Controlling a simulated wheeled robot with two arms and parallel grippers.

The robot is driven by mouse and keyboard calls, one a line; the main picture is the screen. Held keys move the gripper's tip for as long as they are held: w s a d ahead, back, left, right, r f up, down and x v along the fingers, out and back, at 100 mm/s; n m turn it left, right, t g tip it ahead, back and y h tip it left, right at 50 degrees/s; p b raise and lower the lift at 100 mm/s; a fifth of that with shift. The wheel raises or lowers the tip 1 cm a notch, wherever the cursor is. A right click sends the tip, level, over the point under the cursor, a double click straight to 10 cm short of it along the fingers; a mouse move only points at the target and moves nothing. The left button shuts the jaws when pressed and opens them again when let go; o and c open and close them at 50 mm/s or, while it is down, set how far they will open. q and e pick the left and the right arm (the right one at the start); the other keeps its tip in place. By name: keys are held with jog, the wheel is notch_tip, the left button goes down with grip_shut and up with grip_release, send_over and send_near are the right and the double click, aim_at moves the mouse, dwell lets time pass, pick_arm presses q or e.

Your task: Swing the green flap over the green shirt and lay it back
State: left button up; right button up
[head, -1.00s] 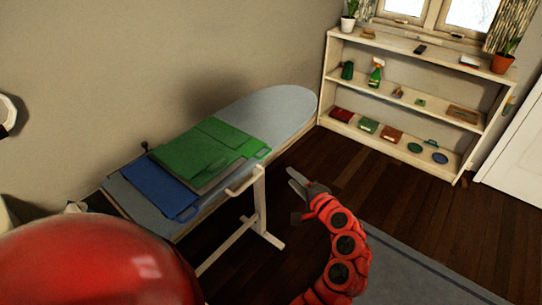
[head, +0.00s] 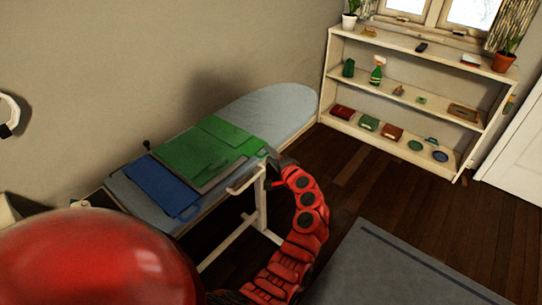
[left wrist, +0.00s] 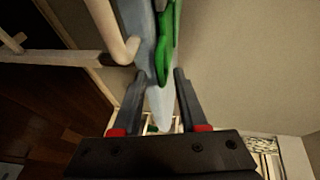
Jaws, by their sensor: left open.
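In the head view, the green shirt (head: 190,158) lies flat on a folding board on the ironing board, its outline hard to tell from the green flap. The green flap (head: 232,134) lies flat along the shirt's right side, with its handle sticking out toward my gripper. My left gripper (head: 270,154) is at that handle, at the near edge of the ironing board. In the left wrist view, the gripper (left wrist: 160,85) is open, and the green handle (left wrist: 166,60) shows just ahead of the gap between its fingers. I cannot tell if they touch. My right gripper is out of view.
A blue flap (head: 162,186) with a handle lies at the left of the folding board. The ironing board (head: 280,103) has bare room at its far end; its white leg frame (head: 262,200) stands close to my left arm. A shelf (head: 400,95) stands at the back right.

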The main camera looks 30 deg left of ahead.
pick_arm(q)
grip_shut()
dwell(1.4)
